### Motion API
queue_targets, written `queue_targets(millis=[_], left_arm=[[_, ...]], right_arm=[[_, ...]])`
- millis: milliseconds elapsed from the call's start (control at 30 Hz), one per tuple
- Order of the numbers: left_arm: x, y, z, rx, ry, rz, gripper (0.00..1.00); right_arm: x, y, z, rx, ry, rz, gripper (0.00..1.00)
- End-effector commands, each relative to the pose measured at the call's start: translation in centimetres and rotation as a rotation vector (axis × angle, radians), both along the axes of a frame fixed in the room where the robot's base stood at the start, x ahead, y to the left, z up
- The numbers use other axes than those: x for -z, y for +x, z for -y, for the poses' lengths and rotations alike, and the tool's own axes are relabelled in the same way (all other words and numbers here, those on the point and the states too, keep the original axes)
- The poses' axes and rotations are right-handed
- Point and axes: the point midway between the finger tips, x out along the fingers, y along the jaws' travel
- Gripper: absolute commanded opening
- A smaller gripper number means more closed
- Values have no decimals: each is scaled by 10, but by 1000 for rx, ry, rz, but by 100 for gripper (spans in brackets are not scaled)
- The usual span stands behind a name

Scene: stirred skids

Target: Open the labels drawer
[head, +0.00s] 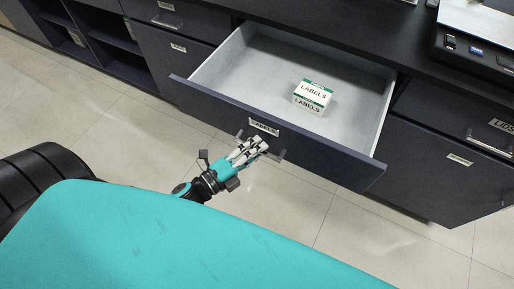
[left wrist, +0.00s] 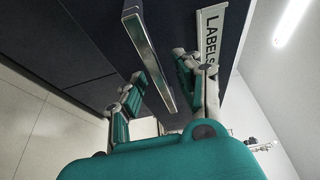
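The labels drawer (head: 215,93) is pulled well out of the dark cabinet, with its pale inside showing. A "LABELS" tag (head: 264,127) is on its dark front; it also shows in the left wrist view (left wrist: 211,36). A box marked LABELS (head: 312,97) lies inside the drawer. My left gripper (head: 260,145) is at the drawer front, by the handle (head: 281,156). In the left wrist view its fingers (left wrist: 163,85) are spread, with the metal handle bar (left wrist: 150,62) between them and gaps on both sides.
A closed lids drawer (head: 490,130) is to the right, with another closed front (head: 440,170) below the counter. Open shelves (head: 100,35) stand at the left. A device (head: 480,35) sits on the counter at top right. The tiled floor before the drawer is clear.

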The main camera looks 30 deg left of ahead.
Motion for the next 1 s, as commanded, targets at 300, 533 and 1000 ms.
queue_targets(millis=[300,533,1000], left_arm=[[1,-57,-25,-3,0,-7,34],[1,-93,-42,-2,2,-5,34],[0,-105,-48,-1,1,0,34]], right_arm=[[0,0,1,0,-1,-1,40],[0,0,1,0,-1,-1,40],[0,0,1,0,-1,-1,40]])
